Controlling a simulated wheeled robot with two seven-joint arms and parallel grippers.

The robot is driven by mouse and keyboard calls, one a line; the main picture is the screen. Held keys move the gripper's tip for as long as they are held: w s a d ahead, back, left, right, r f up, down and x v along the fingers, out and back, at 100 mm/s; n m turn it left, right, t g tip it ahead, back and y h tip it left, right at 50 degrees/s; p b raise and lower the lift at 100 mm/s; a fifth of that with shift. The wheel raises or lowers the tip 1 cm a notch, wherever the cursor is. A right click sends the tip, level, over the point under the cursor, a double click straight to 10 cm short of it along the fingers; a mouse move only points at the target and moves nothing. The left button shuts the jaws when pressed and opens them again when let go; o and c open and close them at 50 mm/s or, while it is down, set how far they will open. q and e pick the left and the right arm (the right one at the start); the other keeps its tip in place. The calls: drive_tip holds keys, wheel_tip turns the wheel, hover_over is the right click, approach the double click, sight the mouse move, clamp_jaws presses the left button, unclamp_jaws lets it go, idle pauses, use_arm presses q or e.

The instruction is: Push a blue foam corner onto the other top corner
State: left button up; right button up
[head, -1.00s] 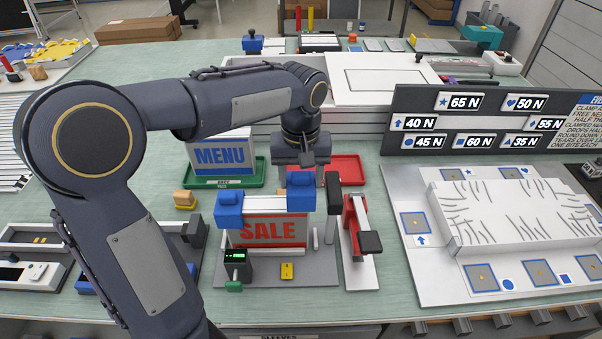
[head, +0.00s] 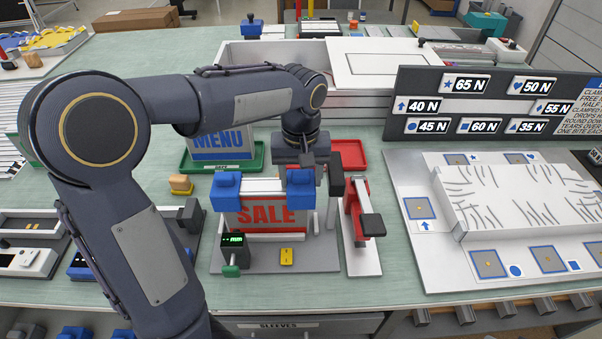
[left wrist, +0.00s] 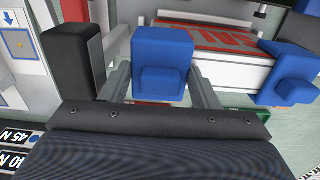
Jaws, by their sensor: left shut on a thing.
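A framed SALE sign (head: 266,214) stands upright on a grey base in the head view. One blue foam corner (head: 227,192) sits on its top left corner. My left gripper (head: 307,168) reaches in from behind and is shut on the other blue foam corner (head: 301,190), at the sign's top right. Both corners look about level. In the left wrist view the fingers stand either side of the held corner (left wrist: 162,62), and the other corner (left wrist: 285,75) is at the right. The exact contact under the held corner is hidden. My right gripper is not in view.
A black-topped post (head: 336,190) and a red lever clamp (head: 365,215) stand close to the right. A small device with a green display (head: 234,250) is in front. A MENU sign (head: 222,142) in a green tray (head: 190,160) and a red tray (head: 350,155) are behind.

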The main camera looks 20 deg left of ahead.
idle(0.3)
use_arm(q)
drive_tip(key=o, duration=1)
drive_tip(key=shift+o, duration=0.2)
